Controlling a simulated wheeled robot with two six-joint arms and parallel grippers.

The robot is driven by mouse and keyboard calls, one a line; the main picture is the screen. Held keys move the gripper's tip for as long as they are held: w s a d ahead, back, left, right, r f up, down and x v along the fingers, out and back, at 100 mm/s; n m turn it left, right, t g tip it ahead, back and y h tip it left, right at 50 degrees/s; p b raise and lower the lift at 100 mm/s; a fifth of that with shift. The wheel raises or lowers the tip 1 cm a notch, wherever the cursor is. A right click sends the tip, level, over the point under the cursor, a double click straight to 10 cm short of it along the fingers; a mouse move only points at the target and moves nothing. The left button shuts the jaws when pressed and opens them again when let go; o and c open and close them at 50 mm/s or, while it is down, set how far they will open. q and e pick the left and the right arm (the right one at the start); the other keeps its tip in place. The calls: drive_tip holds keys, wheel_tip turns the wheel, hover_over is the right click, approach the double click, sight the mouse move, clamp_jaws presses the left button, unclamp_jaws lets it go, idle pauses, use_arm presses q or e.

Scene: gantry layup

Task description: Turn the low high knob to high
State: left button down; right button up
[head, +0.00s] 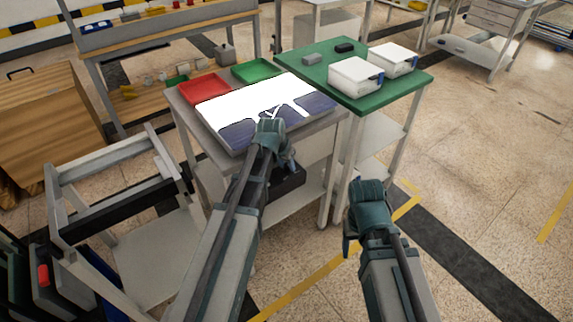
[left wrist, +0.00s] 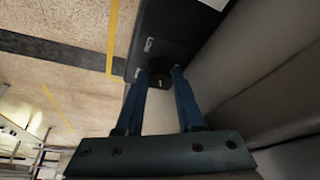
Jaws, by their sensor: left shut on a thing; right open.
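A dark control box (left wrist: 165,28) is mounted at the side of the grey work table, below its top; in the head view the box (head: 287,186) shows under my left gripper (head: 288,163). In the left wrist view its face carries two small white labels, too small to read surely. A black round knob (left wrist: 159,66) sits on that face near the labels. My left gripper (left wrist: 161,76) has its two blue fingers on either side of the knob, shut on it. The knob's pointer cannot be made out. My right gripper (head: 352,236) is open and empty over the floor.
The grey table (head: 335,122) holds a large panel with a white sheet, a red tray (head: 204,88) and a green tray (head: 256,71). A green-topped table (head: 400,90) with white bins stands right of it. A cart frame (head: 110,185) stands left. Floor at right is clear.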

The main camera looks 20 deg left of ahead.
use_arm(q)
drive_tip(key=shift+s, duration=0.1)
drive_tip(key=c, duration=0.5)
unclamp_jaws()
